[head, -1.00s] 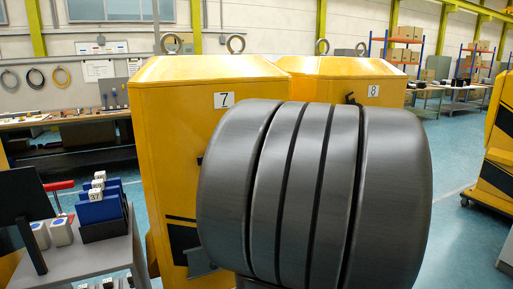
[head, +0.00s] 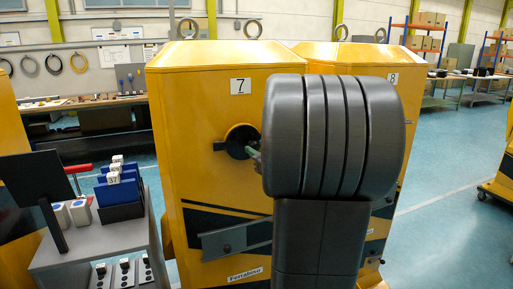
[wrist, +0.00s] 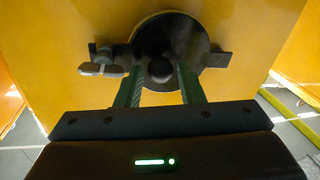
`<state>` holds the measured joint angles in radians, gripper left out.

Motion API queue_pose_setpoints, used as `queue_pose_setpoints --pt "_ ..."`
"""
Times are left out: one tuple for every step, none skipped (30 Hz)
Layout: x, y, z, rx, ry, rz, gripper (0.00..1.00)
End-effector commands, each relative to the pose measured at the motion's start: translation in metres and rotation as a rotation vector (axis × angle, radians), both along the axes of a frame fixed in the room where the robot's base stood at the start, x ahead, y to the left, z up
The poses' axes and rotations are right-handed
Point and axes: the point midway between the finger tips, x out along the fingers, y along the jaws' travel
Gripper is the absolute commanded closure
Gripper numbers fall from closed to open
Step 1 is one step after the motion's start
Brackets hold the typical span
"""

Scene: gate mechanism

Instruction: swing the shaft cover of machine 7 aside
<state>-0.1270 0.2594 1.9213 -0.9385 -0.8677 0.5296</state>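Machine 7 is the yellow cabinet (head: 210,95) with a "7" label in the head view. Its front has a dark round area (head: 238,134), partly hidden by my arm. In the wrist view this dark round area (wrist: 190,38) has a dark rounded knob or shaft end (wrist: 158,68) at its middle. I cannot tell whether the dark round face is the shaft cover or an open recess. My gripper (wrist: 160,80) has its two green fingers apart, one on each side of the knob. Contact cannot be made out. In the head view only a bit of a finger (head: 254,152) shows.
A grey winged piece (wrist: 102,66) sits left of the round area, a dark tab (wrist: 217,59) right of it. A grey bar (head: 228,239) crosses the cabinet lower down. Machine 8 (head: 395,62) stands alongside on the right. A grey cart (head: 90,250) stands left.

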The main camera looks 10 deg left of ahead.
Motion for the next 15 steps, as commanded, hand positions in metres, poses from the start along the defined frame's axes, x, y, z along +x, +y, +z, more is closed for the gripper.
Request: queue_pose_setpoints --pt "0.0032 0.0044 0.0004 0.000 0.000 0.002 0.65" --pt "0.0048 0.0059 0.0003 0.000 0.000 0.002 0.65" --pt "0.0065 0.0075 0.0002 0.001 -0.001 0.001 0.65" --pt "0.0075 0.0083 0.0001 0.001 -0.001 0.001 0.65" --pt "0.0083 0.0090 0.0001 0.001 -0.001 0.001 0.65" --pt "0.0090 0.0095 0.0001 0.001 -0.001 0.000 0.65" --pt "0.0093 0.0098 0.0000 0.000 0.000 0.000 0.65" --pt "0.0095 0.0099 0.0001 0.000 0.000 0.000 0.65" --pt "0.0095 0.0099 0.0000 0.000 0.000 0.000 0.65" --pt "0.0095 0.0099 0.0001 0.000 0.000 0.000 0.65" --pt "0.0094 0.0098 0.0001 0.000 0.000 0.000 0.65" --pt "0.0093 0.0098 0.0001 0.000 0.000 0.000 0.65" --pt "0.0093 0.0098 0.0001 0.000 0.000 0.000 0.65" --pt "0.0093 0.0097 0.0001 0.000 0.000 0.000 0.67" --pt "0.0093 0.0097 0.0001 0.001 -0.001 0.000 0.75"
